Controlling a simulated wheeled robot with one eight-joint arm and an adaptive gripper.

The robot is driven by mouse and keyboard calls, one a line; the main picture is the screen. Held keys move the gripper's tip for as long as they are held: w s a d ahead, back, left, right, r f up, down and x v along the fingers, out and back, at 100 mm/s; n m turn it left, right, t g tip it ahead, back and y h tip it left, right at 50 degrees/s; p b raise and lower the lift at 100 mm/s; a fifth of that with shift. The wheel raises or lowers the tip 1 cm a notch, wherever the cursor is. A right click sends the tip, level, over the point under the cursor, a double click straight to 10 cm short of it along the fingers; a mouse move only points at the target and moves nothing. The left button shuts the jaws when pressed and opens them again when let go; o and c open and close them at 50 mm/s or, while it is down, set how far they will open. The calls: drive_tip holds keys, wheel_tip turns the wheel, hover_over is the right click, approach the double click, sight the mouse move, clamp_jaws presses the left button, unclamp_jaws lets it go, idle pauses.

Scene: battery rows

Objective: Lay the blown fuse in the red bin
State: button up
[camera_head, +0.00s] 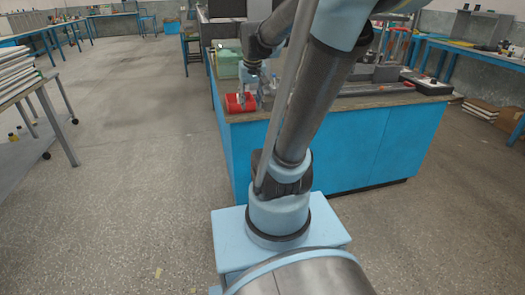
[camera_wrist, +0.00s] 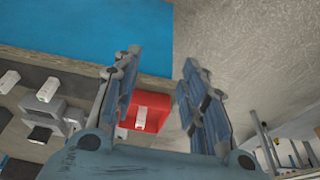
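The red bin (camera_head: 236,103) sits on the near left corner of the counter, and it also shows in the wrist view (camera_wrist: 155,101). A small white block (camera_wrist: 141,118), which looks like a fuse, shows against the red of the bin and appears to lie in it. I cannot tell from its look whether it is blown. My gripper (camera_wrist: 161,58) is open, its two fingers spread apart with nothing between their tips. In the head view my gripper (camera_head: 261,91) is over the counter corner at the bin's right side, partly covering it.
Similar white blocks (camera_wrist: 48,90) sit on grey holders left of the bin in the wrist view. A green box (camera_head: 229,64) stands behind the bin. The blue counter side (camera_head: 330,165) drops to open floor (camera_head: 140,150) on the left.

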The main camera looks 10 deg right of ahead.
drive_tip(key=s+f, duration=0.5)
drive_tip(key=s, duration=0.4)
drive_tip(key=s+f+g, duration=0.1)
drive_tip(key=s+f, duration=0.5)
drive_tip(key=s, duration=0.3)
